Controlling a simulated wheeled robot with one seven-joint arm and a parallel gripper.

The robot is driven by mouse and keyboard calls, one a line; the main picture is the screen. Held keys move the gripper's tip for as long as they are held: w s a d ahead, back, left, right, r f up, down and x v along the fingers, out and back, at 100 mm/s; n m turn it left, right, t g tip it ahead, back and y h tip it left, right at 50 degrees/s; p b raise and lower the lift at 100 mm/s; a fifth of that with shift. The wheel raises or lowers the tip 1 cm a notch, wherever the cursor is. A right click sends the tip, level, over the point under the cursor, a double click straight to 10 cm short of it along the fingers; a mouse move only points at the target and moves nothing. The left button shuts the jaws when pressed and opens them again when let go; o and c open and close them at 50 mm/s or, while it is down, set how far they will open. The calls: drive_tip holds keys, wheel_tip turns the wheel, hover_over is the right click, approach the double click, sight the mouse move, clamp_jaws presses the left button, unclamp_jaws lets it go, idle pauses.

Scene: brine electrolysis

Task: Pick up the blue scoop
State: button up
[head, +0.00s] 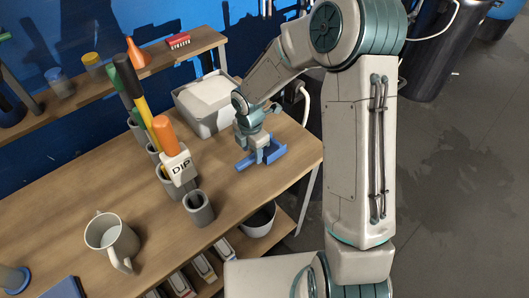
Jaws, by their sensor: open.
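The blue scoop (246,164) lies on the wooden table near its right end, in front of a grey container. My gripper (262,158) points down at the scoop from above, with its fingers at the scoop's right part. The gripper is open. The fingers partly cover the scoop, and I cannot tell whether they touch it or stand around part of it.
A grey container with white contents (211,98) stands close behind my gripper. A mug (111,241) stands front left. Bare wood (70,195) lies at left.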

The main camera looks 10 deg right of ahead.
sight(253, 156)
drive_tip(key=f, duration=0.4)
drive_tip(key=shift+w, duration=0.2)
clamp_jaws()
